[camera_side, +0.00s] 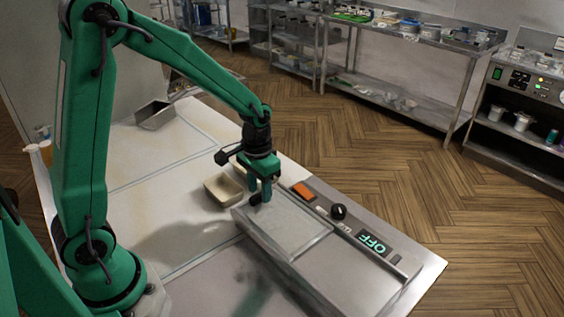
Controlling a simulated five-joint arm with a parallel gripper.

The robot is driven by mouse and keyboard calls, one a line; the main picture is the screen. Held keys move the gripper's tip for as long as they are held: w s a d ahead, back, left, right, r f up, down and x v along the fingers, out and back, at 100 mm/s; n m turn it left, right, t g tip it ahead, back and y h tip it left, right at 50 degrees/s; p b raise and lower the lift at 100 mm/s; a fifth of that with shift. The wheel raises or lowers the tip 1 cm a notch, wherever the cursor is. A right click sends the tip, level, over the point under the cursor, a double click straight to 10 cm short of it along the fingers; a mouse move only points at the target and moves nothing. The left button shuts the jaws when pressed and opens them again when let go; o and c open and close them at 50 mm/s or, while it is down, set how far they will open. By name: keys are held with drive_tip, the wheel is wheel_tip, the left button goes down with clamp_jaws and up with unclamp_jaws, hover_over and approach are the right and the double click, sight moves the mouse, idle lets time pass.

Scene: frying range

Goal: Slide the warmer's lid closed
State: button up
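The warmer (365,290) is a long, low grey metal unit along the right side of the table. Its lid (292,226) is a pale flat panel lying over the far end of the unit. My gripper (261,198) points down at the lid's far left end, its dark fingertips at or just above the surface. Whether they touch the lid or hold a handle is hidden, and the finger gap is too small to judge. Beside the lid runs a strip with an orange switch (303,192), a black knob (338,211) and a display (373,243) reading OFF.
A small beige tray (222,190) stands just left of my gripper. A metal container (155,114) stands farther back on the table (150,190). The table's middle is clear. Shelves (410,40) stand beyond the wooden floor, well away from the arm.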

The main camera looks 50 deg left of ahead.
drive_tip(key=shift+r, duration=3.85)
drive_tip(key=s+d+r+t, duration=0.1)
drive_tip(key=s+r+t, duration=0.4)
drive_tip(key=s+r, duration=0.4)
drive_tip(key=s, duration=0.6)
drive_tip(key=shift+r+t, duration=0.2)
drive_tip(key=shift+t, duration=0.1)
